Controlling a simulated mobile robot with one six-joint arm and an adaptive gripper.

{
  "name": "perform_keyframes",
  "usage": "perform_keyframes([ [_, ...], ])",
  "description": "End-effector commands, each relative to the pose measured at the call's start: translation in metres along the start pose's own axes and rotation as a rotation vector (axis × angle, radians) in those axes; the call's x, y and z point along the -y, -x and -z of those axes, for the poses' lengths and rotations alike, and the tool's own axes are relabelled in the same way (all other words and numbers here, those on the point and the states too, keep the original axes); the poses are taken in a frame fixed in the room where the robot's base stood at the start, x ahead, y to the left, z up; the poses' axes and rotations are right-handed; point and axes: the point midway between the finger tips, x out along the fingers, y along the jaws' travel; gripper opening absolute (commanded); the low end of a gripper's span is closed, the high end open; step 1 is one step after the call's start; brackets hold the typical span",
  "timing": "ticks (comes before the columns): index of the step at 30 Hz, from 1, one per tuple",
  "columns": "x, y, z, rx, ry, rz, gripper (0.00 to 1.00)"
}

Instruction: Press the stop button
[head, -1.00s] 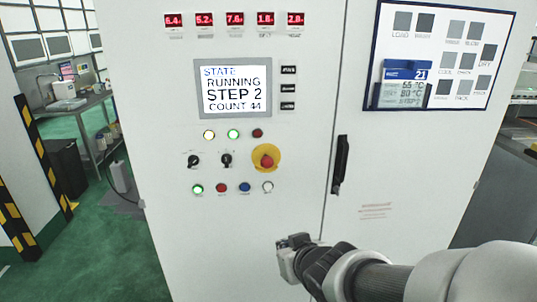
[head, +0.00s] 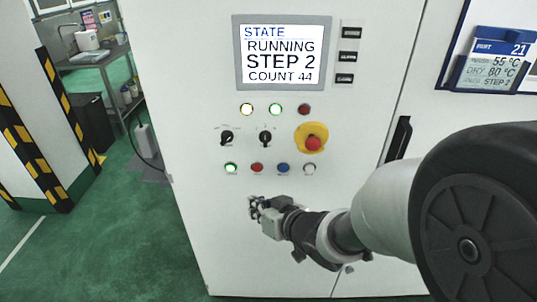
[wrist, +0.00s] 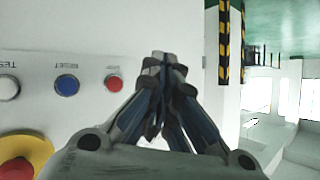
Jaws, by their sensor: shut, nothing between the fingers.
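The small red button (head: 257,168) is in the bottom row of the white cabinet's panel, between a lit green button (head: 230,167) and a blue button (head: 283,168). I take it as the stop button; its label is too small to read. It also shows in the wrist view (wrist: 113,83), left of my fingers. My gripper (head: 254,207) is shut and empty, just below the red button in the head view. In the wrist view its closed fingertips (wrist: 168,60) point at the panel, right of the red button. The green button is hidden there. I see no contact with the red button.
A larger red mushroom button on a yellow disc (head: 312,142) sits above right of the row. A white button (head: 309,168) ends the row. Two black knobs and three lamps are above. The screen (head: 283,55) reads RUNNING, STEP 2. A black door handle (head: 399,138) stands right.

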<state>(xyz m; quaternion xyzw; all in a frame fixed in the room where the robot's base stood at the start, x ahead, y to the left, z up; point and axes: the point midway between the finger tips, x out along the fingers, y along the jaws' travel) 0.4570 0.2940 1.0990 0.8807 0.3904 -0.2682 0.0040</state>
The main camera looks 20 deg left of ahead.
Motion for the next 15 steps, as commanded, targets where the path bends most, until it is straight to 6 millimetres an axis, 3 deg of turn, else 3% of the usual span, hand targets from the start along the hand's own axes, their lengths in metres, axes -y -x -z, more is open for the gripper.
perform_keyframes([
  [5, -0.004, -0.005, 0.005, -0.001, 0.0, -0.001, 0.0],
  [15, -0.028, -0.037, 0.028, 0.001, 0.0, -0.002, 0.0],
])
